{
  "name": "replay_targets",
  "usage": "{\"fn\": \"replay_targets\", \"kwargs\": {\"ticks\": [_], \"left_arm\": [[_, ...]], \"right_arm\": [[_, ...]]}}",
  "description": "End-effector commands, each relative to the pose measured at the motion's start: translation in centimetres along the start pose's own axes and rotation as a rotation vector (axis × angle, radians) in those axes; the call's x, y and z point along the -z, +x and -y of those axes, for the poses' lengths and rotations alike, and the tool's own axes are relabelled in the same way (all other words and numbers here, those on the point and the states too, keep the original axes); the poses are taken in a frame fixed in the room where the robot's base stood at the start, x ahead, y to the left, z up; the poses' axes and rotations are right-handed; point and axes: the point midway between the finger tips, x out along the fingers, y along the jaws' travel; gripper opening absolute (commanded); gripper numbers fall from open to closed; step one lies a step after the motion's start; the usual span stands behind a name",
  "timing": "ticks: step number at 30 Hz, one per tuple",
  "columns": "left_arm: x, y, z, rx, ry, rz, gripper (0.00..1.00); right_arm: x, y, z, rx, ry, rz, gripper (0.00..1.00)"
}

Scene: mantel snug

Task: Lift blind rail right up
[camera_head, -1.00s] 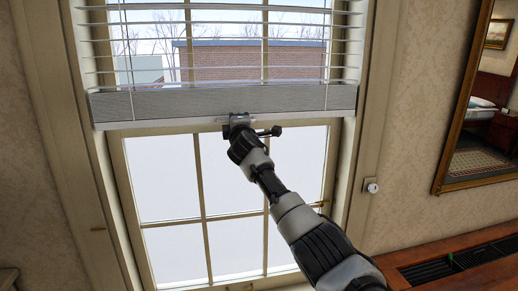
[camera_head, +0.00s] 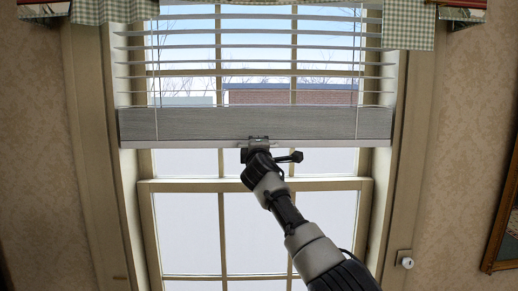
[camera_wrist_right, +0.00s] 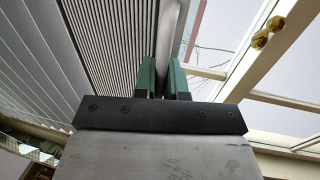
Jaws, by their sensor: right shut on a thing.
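The blind's bottom rail (camera_head: 190,144) is a pale bar under a grey stack of gathered slats (camera_head: 200,124) in the window. Open slats hang above it. My right gripper (camera_head: 258,146) is at the middle of the rail, its arm coming from the lower right. In the right wrist view its green-padded fingers (camera_wrist_right: 163,80) are shut on the rail (camera_wrist_right: 170,45), with the ribbed slat stack (camera_wrist_right: 115,40) to the left. The fingertips are partly hidden behind the rail. My left gripper is not in view.
The window frame (camera_head: 210,185) and panes lie behind and below the blind. A checked valance (camera_head: 408,28) hangs at the top. A white knob (camera_head: 404,260) sits on the right trim, and a mirror edge (camera_head: 503,235) is at far right.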

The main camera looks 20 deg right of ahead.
Motion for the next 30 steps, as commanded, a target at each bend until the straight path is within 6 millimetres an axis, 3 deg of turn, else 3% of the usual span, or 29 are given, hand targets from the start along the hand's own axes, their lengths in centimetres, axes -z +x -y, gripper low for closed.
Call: {"fn": "replay_targets", "kwargs": {"ticks": [1, 2, 6, 19, 30], "left_arm": [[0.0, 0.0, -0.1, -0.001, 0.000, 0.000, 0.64], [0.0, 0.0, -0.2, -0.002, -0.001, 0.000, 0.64], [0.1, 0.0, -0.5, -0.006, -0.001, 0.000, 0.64], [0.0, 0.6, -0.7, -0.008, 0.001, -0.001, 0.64], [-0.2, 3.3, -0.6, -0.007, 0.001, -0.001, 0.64]], "right_arm": [[-0.1, 0.0, 0.0, 0.001, -0.001, 0.003, 0.00], [-0.1, 0.0, 0.0, 0.001, -0.001, 0.003, 0.16], [-0.1, 0.0, 0.0, 0.001, -0.001, 0.002, 0.35], [-0.1, -0.6, 0.3, -0.001, 0.001, 0.002, 0.35], [-0.1, -4.8, 0.5, -0.002, 0.002, 0.001, 0.35]]}}
